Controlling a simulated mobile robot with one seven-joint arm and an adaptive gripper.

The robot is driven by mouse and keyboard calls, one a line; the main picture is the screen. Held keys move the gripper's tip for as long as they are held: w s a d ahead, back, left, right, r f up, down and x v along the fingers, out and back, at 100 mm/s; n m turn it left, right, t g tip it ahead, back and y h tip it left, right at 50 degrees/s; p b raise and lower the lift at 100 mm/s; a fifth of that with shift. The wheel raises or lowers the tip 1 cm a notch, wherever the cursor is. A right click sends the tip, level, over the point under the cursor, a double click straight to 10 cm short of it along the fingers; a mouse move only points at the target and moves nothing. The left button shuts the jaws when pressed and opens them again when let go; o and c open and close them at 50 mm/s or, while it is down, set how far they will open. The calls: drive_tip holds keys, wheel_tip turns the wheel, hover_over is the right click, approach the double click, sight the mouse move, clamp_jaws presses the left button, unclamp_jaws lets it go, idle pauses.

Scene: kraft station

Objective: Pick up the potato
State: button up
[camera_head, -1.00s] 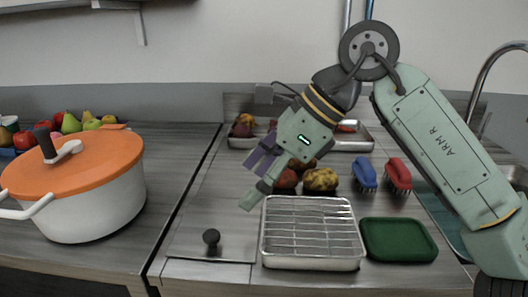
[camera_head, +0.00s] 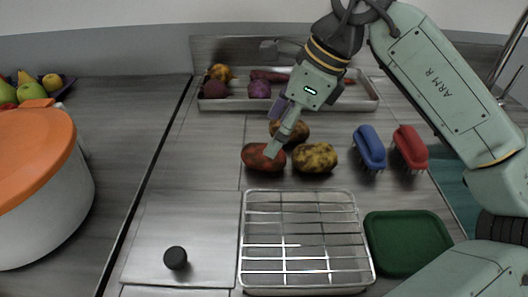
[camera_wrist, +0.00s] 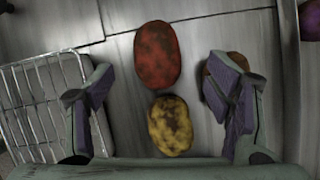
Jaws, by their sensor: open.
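Three potatoes lie on the counter. A red-brown potato (camera_head: 263,157) is left, a yellow mottled potato (camera_head: 315,158) is right, and a brown potato (camera_head: 289,131) is behind them, partly hidden by my gripper. My gripper (camera_head: 280,128) is open and empty, pointing down over the potato group. In the wrist view, the red-brown potato (camera_wrist: 157,54) and the yellow potato (camera_wrist: 171,125) show in the space between the spread fingers (camera_wrist: 157,95). The brown potato (camera_wrist: 222,68) is partly behind the right finger. I cannot tell the exact height above them.
A wire rack tray (camera_head: 300,278) stands in front of the potatoes, with a green tray (camera_head: 407,243) beside it. Blue (camera_head: 369,147) and red (camera_head: 410,148) brushes lie to the right. A metal tray (camera_head: 228,104) with vegetables is behind. An orange-lidded pot (camera_head: 45,215) stands left.

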sight(264, 157)
drive_tip(key=shift+p+x, duration=0.85)
drive_tip(key=shift+x, duration=1.9)
drive_tip(key=shift+s, duration=0.2)
drive_tip(key=shift+c, duration=0.4)
drive_tip(key=c, duration=1.2)
